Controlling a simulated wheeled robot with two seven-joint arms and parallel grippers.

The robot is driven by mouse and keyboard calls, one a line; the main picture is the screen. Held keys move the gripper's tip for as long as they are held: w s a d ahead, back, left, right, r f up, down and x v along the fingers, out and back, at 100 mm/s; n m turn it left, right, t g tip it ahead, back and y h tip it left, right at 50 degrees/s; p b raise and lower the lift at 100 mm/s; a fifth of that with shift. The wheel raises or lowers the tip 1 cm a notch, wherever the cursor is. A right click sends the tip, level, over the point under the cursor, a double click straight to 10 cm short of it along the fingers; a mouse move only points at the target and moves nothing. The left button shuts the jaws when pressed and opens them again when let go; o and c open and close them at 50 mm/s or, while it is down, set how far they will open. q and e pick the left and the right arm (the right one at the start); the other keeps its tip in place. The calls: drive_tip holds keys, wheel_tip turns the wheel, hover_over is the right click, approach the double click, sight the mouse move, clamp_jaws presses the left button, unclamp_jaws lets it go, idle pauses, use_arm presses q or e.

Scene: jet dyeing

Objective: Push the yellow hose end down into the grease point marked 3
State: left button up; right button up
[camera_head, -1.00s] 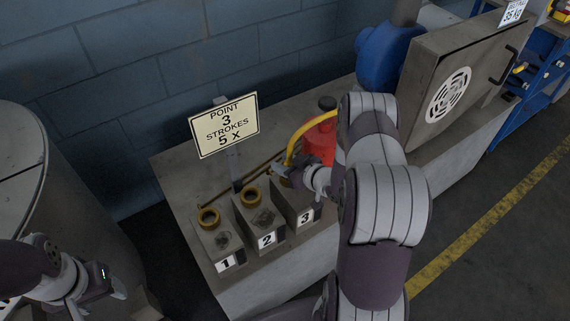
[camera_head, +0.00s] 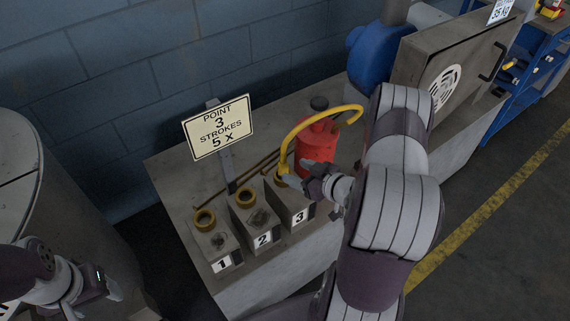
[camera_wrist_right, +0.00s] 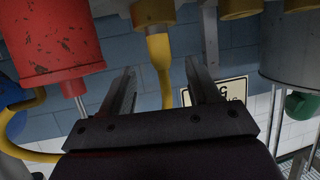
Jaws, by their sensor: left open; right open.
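The yellow hose (camera_head: 288,139) arches up from grease point 3 (camera_head: 297,213) and bends over to the right behind my right arm. In the right wrist view, which is upside down, the hose end (camera_wrist_right: 160,68) meets the gold collar (camera_wrist_right: 153,12) of that point; how deep it sits cannot be told. My right gripper (camera_head: 297,173) is open beside the hose end; in the wrist view its fingers (camera_wrist_right: 162,85) stand apart on either side of the hose, without a visible grip. My left gripper (camera_head: 112,287) is open and empty at the lower left.
Grease points 1 (camera_head: 222,256) and 2 (camera_head: 258,228) stand to the left with gold collars. A sign (camera_head: 219,127) reads point 3, strokes 5 x. A red can (camera_head: 317,145) stands close behind my right gripper. A grey drum (camera_head: 18,165) is at far left.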

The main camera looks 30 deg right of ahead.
drive_tip(key=v, duration=0.3)
drive_tip(key=w+a+r+m+g+h, duration=0.1)
drive_tip(key=a+r+g+h, duration=0.3)
drive_tip(key=r+g, duration=0.15)
drive_tip(key=s+a+r+m+g, duration=0.1)
drive_tip(key=s+a+r+g, duration=0.1)
drive_tip(key=s+a, duration=0.3)
drive_tip(key=s+a+r+m+g, duration=0.1)
drive_tip(key=s+a+r+g, duration=0.1)
drive_tip(key=s+a+g, duration=0.2)
drive_tip(key=shift+s+a, duration=0.95)
drive_tip(key=shift+s, duration=0.05)
